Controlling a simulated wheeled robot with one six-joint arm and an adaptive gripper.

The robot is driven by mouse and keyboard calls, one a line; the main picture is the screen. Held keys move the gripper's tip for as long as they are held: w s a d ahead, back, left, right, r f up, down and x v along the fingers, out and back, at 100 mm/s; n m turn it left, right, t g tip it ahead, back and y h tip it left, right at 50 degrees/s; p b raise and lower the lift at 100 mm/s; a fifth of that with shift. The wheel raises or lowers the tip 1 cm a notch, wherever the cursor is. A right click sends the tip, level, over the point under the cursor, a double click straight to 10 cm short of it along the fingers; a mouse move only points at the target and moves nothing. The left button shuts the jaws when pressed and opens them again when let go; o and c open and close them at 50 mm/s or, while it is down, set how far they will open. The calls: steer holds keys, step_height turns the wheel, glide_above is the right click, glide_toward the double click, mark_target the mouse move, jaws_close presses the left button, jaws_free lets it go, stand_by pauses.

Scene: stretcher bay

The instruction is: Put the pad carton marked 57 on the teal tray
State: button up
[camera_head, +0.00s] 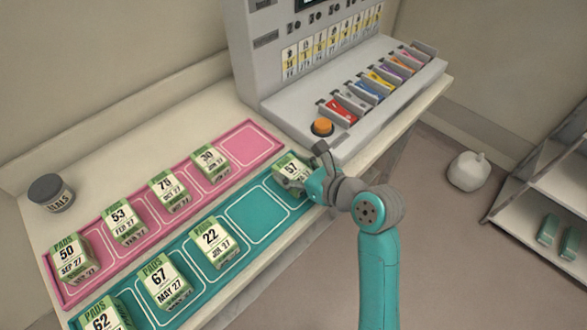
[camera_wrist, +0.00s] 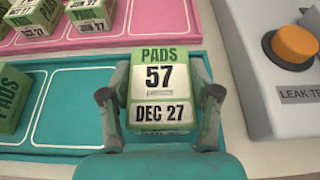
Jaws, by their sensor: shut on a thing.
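The pad carton marked 57 (camera_wrist: 160,82) is green and white and reads DEC 27. My gripper (camera_wrist: 160,105) is shut on it, one finger on each side. In the head view the carton (camera_head: 291,169) is at the right end of the teal tray (camera_head: 258,212), partly hidden by my gripper (camera_head: 300,180). I cannot tell whether it touches the tray. The outlined slot just left of it is empty. Teal tray slots further left hold cartons 22 (camera_head: 213,240), 67 (camera_head: 163,285) and 62 (camera_head: 106,318).
The pink tray (camera_head: 250,140) behind holds cartons 50, 53, 75 and 30, with its right-end slot empty. A grey machine with an orange button (camera_head: 322,127) stands close to the right. A dark round container (camera_head: 50,190) is at the left. The counter's front edge is near.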

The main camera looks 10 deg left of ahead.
steer(key=shift+f, duration=0.2)
steer(key=o, duration=1.3)
steer(key=shift+r, duration=0.15)
steer(key=v, duration=1.2)
